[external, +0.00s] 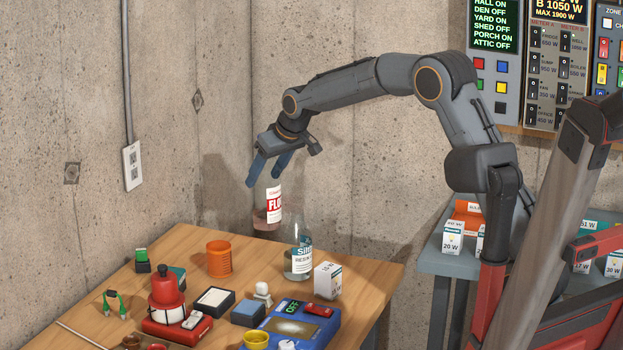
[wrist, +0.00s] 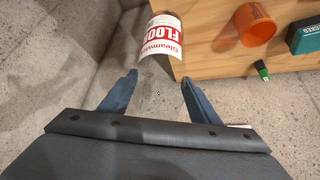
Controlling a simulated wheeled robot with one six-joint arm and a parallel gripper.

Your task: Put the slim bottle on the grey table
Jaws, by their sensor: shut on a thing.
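A clear bottle with pinkish contents and a red and white label (external: 274,209) hangs upright from my gripper (external: 268,170). The fingers are shut around its upper part, and its label also shows in the wrist view (wrist: 162,42). Its base looks clear of the wooden table, near the back edge. A rounder clear bottle with a teal label (external: 300,258) stands on the wooden table just right of and below it. The grey table (external: 432,262) is at the right, beyond the wooden table, partly hidden by my arm.
The wooden table (external: 375,283) also holds an orange cup (external: 219,259), a small white box (external: 327,280), a red lantern-like item (external: 167,287) and a blue device (external: 290,330). White boxes (external: 453,238) and an orange tray (external: 467,216) occupy the grey table. A concrete wall is close behind.

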